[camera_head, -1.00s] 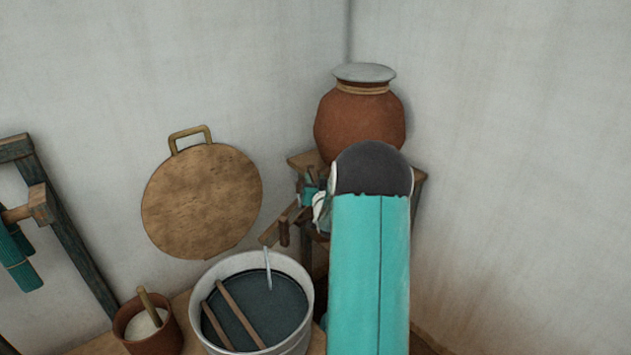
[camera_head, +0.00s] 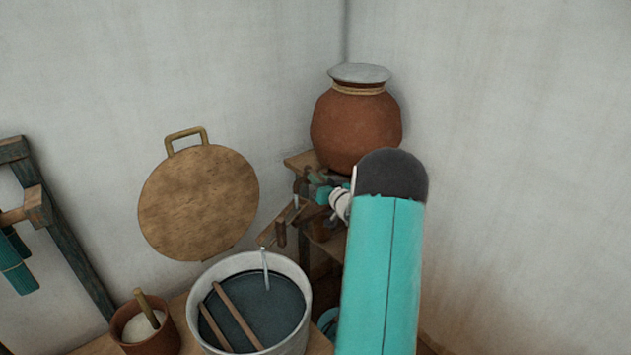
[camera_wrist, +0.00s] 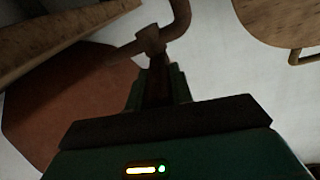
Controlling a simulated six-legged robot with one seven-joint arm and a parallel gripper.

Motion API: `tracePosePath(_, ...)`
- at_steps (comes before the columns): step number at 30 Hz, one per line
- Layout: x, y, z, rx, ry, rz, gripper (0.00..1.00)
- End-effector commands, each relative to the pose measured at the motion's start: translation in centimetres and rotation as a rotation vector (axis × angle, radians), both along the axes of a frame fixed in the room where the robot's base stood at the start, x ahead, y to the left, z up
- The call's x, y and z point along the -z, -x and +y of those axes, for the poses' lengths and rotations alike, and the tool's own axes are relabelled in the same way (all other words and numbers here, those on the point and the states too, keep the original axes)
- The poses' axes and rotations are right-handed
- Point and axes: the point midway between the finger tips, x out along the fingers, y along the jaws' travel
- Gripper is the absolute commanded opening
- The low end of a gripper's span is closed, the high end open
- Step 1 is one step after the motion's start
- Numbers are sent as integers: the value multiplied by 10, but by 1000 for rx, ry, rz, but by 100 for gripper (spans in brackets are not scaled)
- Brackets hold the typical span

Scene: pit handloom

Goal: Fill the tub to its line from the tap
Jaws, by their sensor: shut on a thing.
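A pale metal tub (camera_head: 305,310) stands at lower centre in the head view with dark liquid in it and two wooden sticks across it. I cannot make out its line. A narrow pale strip (camera_head: 266,268) hangs from the trough's end into the tub, looking like running water. The clay pot (camera_head: 352,130) stands behind; its brown tap (camera_wrist: 150,40) has a curved spout in the wrist view. My gripper (camera_head: 321,194) is at the tap below the pot. In the wrist view my gripper (camera_wrist: 158,82) is shut on the tap's dark handle, which the fingers partly hide.
A wooden trough (camera_head: 287,224) slopes from under the tap toward the tub. A wooden stand (camera_head: 300,160) bears the pot. A clay cup (camera_head: 160,340) with pale contents and a stick stands left of the tub. A round wooden board (camera_head: 198,203) leans at the wall.

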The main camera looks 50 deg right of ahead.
Motion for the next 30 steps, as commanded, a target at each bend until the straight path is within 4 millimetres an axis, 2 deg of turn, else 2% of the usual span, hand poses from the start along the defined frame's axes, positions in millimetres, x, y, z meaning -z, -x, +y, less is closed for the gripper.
tracePosePath(9, -3, 1, -11, -156, 3, -4, 0)
tracePosePath(19, -3, 1, -11, -169, 2, -3, 0)
tracePosePath(20, -3, 1, -11, -169, 3, -2, 24)
tracePosePath(23, -2, 1, -11, -168, 2, -1, 44)
tracePosePath(30, -1, 2, -11, -167, 0, 0, 44)
